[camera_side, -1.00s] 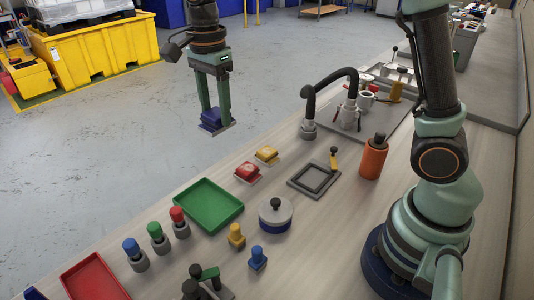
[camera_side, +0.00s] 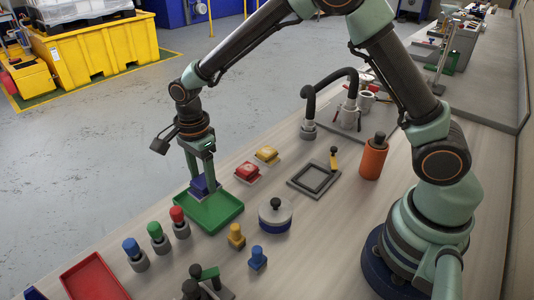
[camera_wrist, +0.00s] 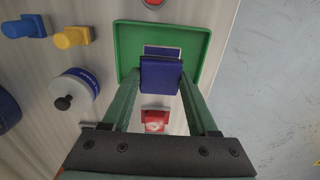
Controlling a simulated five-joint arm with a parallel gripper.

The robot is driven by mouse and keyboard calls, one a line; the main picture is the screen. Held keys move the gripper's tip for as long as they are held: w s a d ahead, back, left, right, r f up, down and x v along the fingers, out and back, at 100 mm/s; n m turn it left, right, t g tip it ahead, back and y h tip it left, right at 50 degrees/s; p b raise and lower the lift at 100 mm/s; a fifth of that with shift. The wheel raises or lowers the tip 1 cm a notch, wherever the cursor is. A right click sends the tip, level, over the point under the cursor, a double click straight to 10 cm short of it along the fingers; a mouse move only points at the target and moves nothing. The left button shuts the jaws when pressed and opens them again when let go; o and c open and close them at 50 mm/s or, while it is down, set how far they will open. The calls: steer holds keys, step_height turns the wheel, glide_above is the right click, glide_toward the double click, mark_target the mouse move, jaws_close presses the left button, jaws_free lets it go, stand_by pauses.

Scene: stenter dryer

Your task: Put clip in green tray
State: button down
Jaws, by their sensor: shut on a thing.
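The clip is a dark blue block with a grey edge, and it shows in the side view (camera_side: 203,185) and in the wrist view (camera_wrist: 160,76). My gripper (camera_side: 201,181) is shut on it, with one finger at each side in the wrist view (camera_wrist: 160,84). The green tray (camera_side: 222,221) lies on the bench below the clip. In the wrist view the clip appears within the outline of the green tray (camera_wrist: 126,50). I cannot tell whether the clip touches the tray floor.
A red tray (camera_side: 95,278) lies at the front left. Red, green and blue knobs (camera_side: 157,237) stand left of the green tray. A red button (camera_side: 248,172), a yellow button (camera_side: 267,155) and a round white and blue pot (camera_side: 275,218) are close by.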

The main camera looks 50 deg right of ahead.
mark_target(206, 193)
steer(key=shift+f, duration=2.5)
steer(key=shift+f, duration=0.1)
steer(key=shift+c, duration=0.9)
jaws_free()
step_height(206, 193, up, 12)
steer(key=shift+r, duration=0.15)
steer(key=s+d+r+n+t, duration=0.2)
steer(key=s+d+r+n, duration=0.3)
steer(key=d+r+n, duration=0.25)
steer(key=s+d+r+n+t, duration=0.3)
steer(key=s+d+n, duration=0.4)
steer(key=s+n, duration=0.3)
steer(key=shift+t, duration=0.3)
